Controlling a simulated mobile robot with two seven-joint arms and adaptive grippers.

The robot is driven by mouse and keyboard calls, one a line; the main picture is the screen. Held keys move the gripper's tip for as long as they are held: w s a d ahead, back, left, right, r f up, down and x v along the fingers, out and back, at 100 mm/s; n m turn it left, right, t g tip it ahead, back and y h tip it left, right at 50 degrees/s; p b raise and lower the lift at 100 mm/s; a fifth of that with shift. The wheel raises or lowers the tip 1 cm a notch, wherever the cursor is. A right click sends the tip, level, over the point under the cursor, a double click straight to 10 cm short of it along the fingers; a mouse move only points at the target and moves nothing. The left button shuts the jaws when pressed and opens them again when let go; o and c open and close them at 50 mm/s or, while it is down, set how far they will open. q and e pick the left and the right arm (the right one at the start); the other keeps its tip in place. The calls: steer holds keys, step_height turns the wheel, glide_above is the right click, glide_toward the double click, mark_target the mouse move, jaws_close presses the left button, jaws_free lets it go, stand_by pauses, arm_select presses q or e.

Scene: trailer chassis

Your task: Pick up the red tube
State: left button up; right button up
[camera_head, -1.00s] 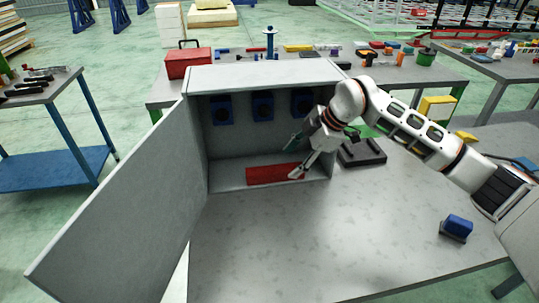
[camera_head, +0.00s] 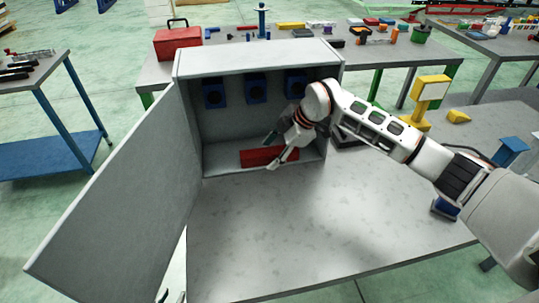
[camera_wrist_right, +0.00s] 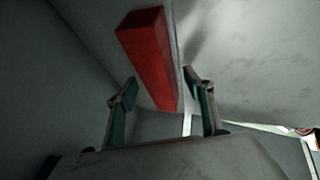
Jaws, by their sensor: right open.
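The red tube (camera_head: 252,158), a long square bar, lies on the floor of an open grey cabinet (camera_head: 262,57). My right gripper (camera_head: 269,153) reaches into the cabinet from the right, with its fingers apart at the tube. In the right wrist view the red tube (camera_wrist_right: 147,50) runs lengthwise between the two open fingers of the right gripper (camera_wrist_right: 160,80), with gaps visible on both sides. Whether a finger touches it cannot be told. Small dark tips at the bottom left edge of the head view, perhaps my left gripper (camera_head: 172,296), are mostly cut off.
The cabinet door (camera_head: 115,200) stands open to the left. Blue fixtures (camera_head: 256,88) hang on the cabinet's back wall. The grey tabletop (camera_head: 300,230) before the cabinet is clear. A blue block (camera_head: 445,208) sits at its right, near my arm. A red toolbox (camera_head: 178,44) stands behind.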

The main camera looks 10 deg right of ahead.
jaws_close()
steer(key=shift+s, duration=0.1)
stand_by(0.4)
